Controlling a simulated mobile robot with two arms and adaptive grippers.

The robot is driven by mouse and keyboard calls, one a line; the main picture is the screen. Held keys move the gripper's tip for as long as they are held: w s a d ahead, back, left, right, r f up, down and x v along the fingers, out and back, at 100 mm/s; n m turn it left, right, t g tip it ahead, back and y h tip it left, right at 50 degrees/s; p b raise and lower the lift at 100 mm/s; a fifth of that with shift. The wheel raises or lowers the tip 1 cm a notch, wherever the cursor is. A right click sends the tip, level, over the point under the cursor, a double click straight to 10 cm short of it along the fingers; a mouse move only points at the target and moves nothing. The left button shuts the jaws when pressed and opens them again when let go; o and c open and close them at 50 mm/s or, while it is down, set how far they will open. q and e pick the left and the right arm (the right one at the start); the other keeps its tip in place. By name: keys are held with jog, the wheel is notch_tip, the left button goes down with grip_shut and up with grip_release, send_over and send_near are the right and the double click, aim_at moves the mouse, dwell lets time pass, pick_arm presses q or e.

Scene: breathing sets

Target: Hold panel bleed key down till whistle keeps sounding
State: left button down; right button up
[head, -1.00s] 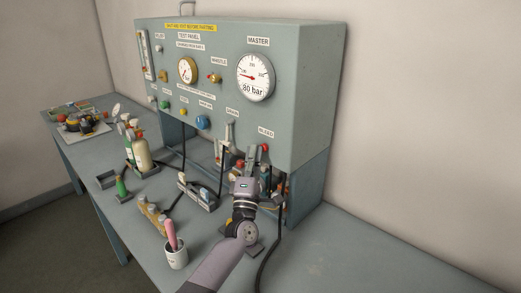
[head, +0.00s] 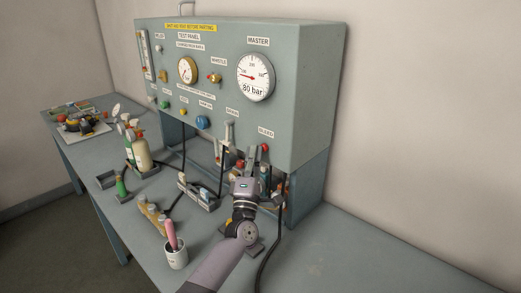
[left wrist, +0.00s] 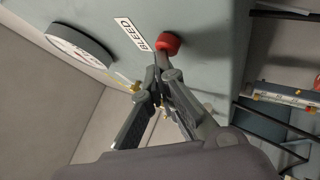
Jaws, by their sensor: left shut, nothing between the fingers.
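The panel bleed key is a red knob (head: 265,147) beside the BLEED label (head: 266,132), at the lower right of the grey-green test panel (head: 305,100). The red knob also shows in the left wrist view (left wrist: 168,44), next to its label. My left gripper (head: 256,149) is shut and empty, with its fingertips (left wrist: 164,72) close by the knob. I cannot tell whether they touch it. A small brass fitting (head: 215,78) sits under the WHISTLE label. The master gauge (head: 255,77) reads 80 bar. My right gripper is not in view.
Black hoses hang under the panel, one (head: 268,255) running down the bench near my left arm. The bench (head: 350,255) is clear at right.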

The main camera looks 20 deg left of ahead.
pick_arm(q)
jog(key=shift+s, duration=0.1)
jog(key=shift+s+a+f+p, duration=0.1)
jog(key=shift+s+a+p, duration=0.2)
jog(key=shift+s, duration=0.45)
jog(key=s, duration=0.1)
jog(key=s+a+p, duration=0.1)
jog(key=s, duration=0.1)
jog(key=s+p, duration=0.1)
jog(key=shift+s+a, duration=0.35)
jog(key=shift+f, duration=0.1)
